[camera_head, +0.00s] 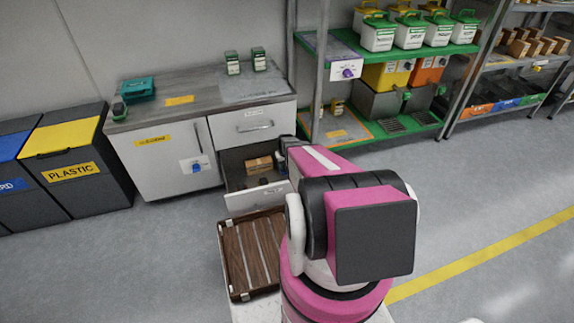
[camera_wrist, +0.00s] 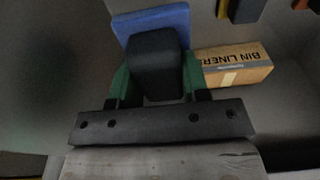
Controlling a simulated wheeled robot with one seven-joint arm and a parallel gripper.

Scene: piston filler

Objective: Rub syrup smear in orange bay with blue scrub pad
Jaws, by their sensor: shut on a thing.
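The blue scrub pad (camera_wrist: 178,17) shows in the wrist view as a blue slab under a dark block-shaped grip. My gripper (camera_wrist: 155,72) has its green-sided fingers shut on that dark grip. I cannot tell whether the pad is clear of the drawer floor. An orange-edged bay (camera_head: 368,127) is on the lower left of the green shelf. No syrup smear can be made out there.
A bin liners box (camera_wrist: 232,65) lies in the drawer right beside the pad; it also shows in the head view (camera_head: 259,165). The counter (camera_head: 200,92) is above. A brown slatted tray (camera_head: 236,262) is in front. Recycling bins (camera_head: 75,165) stand left. Floor at right is open.

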